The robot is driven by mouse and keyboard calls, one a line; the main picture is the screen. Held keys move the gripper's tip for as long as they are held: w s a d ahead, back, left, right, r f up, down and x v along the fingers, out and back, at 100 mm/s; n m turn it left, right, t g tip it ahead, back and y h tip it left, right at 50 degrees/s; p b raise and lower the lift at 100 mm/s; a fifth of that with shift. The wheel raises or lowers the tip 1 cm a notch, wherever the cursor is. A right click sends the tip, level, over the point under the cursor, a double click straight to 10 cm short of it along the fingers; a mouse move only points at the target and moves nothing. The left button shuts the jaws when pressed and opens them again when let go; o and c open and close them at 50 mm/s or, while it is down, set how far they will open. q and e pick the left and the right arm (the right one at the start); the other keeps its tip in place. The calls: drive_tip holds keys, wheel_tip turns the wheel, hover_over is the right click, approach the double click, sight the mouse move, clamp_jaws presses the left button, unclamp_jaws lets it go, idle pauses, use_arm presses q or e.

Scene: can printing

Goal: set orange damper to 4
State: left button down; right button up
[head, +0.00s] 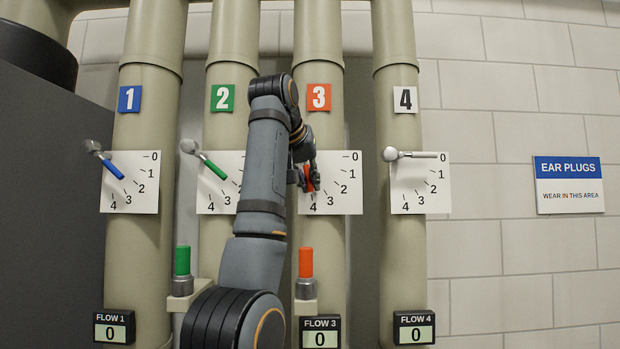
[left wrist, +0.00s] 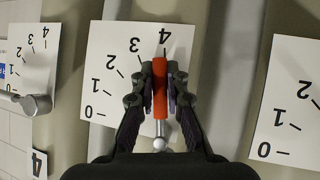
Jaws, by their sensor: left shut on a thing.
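The orange damper handle (head: 311,178) is on pipe 3, in front of a white dial plate (head: 345,190) marked 0 to 4. In the left wrist view the orange handle (left wrist: 160,92) lies between the fingers, with its metal pivot end (left wrist: 160,145) below. Its tip points at the tick beside the 4 on the dial plate (left wrist: 110,60). My left gripper (head: 308,178) is shut on this handle, and its fingers (left wrist: 160,85) touch both sides. In the head view my arm hides the pivot and part of the dial. My right gripper is not in view.
A blue handle (head: 113,168), a green handle (head: 213,168) and a white handle (head: 410,155) sit on neighbouring dials. The Flow 3 display (head: 320,338) reads 0. An orange-topped post (head: 306,265) and a green-topped post (head: 182,262) stand below the dials.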

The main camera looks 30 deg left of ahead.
use_arm(q)
drive_tip(key=c, duration=1.6)
unclamp_jaws()
drive_tip(key=shift+c, duration=0.2)
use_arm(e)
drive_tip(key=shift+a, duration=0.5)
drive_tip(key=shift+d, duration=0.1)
